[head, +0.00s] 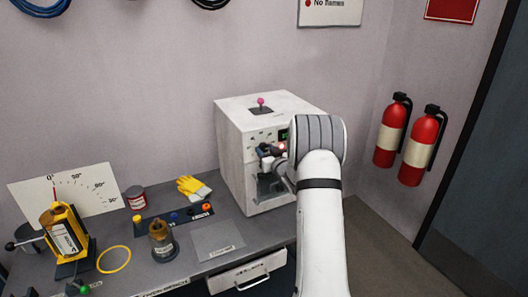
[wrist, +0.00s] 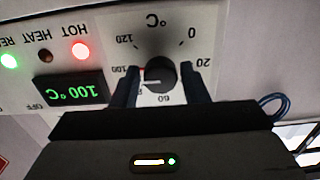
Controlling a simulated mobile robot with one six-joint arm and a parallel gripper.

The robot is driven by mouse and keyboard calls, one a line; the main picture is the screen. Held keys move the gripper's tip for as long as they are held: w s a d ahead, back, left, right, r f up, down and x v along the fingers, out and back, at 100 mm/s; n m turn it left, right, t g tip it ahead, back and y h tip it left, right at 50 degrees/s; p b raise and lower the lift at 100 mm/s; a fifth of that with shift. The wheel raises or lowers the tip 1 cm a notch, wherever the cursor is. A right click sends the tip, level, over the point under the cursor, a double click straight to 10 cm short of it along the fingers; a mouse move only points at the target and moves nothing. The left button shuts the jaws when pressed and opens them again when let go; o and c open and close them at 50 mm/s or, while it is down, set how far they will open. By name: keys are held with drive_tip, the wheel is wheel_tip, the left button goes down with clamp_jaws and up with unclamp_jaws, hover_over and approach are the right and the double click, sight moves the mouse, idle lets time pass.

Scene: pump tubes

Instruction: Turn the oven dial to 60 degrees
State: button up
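The oven (head: 237,135) is a pale box at the back right of the bench; my arm covers part of its front. The wrist view shows its panel upside down. The dark round dial (wrist: 161,77) has a scale with 0, 20, 60, 100 and 120 readable. The green display (wrist: 70,91) reads 100 °C. My gripper (wrist: 161,70) has one finger on each side of the dial, with narrow gaps visible. In the head view my gripper (head: 268,158) is at the oven front, partly hidden.
The HOT light (wrist: 81,50) glows red and another light (wrist: 9,61) glows green. Two fire extinguishers (head: 420,148) hang on the right wall.

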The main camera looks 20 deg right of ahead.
drive_tip(key=c, duration=0.6)
drive_tip(key=shift+a, duration=0.3)
drive_tip(key=shift+c, duration=0.3)
drive_tip(key=shift+d+f, duration=0.1)
drive_tip(key=shift+d, duration=0.15)
drive_tip(key=n+b, duration=0.1)
drive_tip(key=b, duration=0.1)
drive_tip(key=n+b, duration=0.1)
drive_tip(key=b, duration=0.2)
drive_tip(key=shift+f+b, duration=0.3)
drive_tip(key=shift+b, duration=0.05)
drive_tip(key=n+b, duration=0.2)
drive_tip(key=b, duration=0.3)
drive_tip(key=n+b, duration=0.3)
drive_tip(key=b, duration=0.2)
drive_tip(key=shift+d, duration=0.1)
drive_tip(key=n+b, duration=0.2)
drive_tip(key=b, duration=0.2)
drive_tip(key=n+b, duration=0.3)
drive_tip(key=b, duration=0.1)
drive_tip(key=shift+r+n, duration=0.2)
drive_tip(key=shift+n, duration=0.1)
drive_tip(key=n+b, duration=0.4)
drive_tip(key=n, duration=0.1)
drive_tip(key=shift+r+b, duration=0.3)
